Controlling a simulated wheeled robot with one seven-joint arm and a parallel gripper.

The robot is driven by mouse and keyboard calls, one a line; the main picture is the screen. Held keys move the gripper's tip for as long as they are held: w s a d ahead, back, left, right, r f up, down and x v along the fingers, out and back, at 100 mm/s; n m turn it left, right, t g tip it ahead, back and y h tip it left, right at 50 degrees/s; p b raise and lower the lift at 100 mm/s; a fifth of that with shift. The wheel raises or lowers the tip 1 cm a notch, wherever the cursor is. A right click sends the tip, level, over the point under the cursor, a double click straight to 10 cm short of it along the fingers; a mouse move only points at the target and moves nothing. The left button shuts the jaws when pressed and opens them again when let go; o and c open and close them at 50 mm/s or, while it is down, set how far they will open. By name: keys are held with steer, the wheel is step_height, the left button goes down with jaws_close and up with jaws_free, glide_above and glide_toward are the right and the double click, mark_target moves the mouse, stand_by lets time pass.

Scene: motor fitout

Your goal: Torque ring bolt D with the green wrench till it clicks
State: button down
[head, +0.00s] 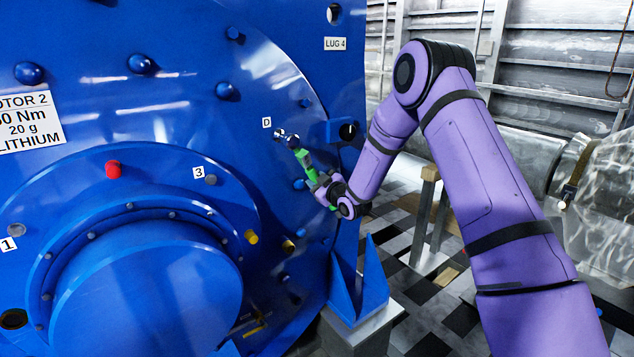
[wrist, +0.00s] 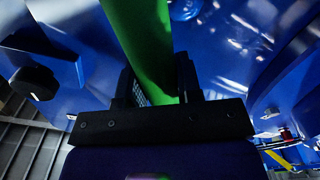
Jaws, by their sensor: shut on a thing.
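The blue motor (head: 190,110) fills the left of the head view. The label D (head: 266,122) is on its ring face, and a shiny metal bolt or socket end (head: 287,137) is just right of it. The green wrench (head: 305,160) reaches from there down to my gripper (head: 334,190). Its head is at or very near bolt D; I cannot tell whether it is seated. In the wrist view the green handle (wrist: 143,40) runs between the black jaws of my gripper (wrist: 158,88), which is shut on it. The wrench head is out of the wrist view.
A blue bracket (head: 358,285) stands on a grey block (head: 362,330) below my gripper. A LUG 4 label (head: 335,44) is above. A post stand (head: 430,225) and a metal cylinder (head: 520,155) are to the right. Several other bolts stick out of the motor face.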

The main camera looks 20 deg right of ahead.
steer(key=shift+a, duration=0.1)
steer(key=shift+s+a+f+m, duration=0.3)
steer(key=shift+a+f+m, duration=0.2)
steer(key=shift+a+m, duration=0.3)
steer(key=shift+a, duration=0.25)
steer(key=shift+s+a+f+m, duration=0.2)
steer(key=shift+a+m, duration=0.2)
steer(key=shift+a, duration=0.05)
steer(key=shift+s+a+f+m, duration=0.15)
steer(key=shift+a+m, duration=0.25)
steer(key=shift+a+f, duration=0.1)
steer(key=shift+a, duration=0.15)
stand_by(0.3)
steer(key=shift+s+a+f+m, duration=0.1)
steer(key=shift+s+a+m, duration=0.1)
steer(key=shift+a+m, duration=0.25)
steer(key=shift+s+a+f+m, duration=0.1)
steer(key=shift+s+a+m, duration=0.05)
steer(key=shift+a+m, duration=0.25)
steer(key=shift+a, duration=0.2)
steer(key=shift+s+a+m, duration=0.2)
steer(key=shift+a+m, duration=0.25)
steer(key=shift+a, duration=0.05)
steer(key=shift+s+a+m, duration=0.15)
steer(key=shift+a+m, duration=0.25)
steer(key=shift+a, duration=0.05)
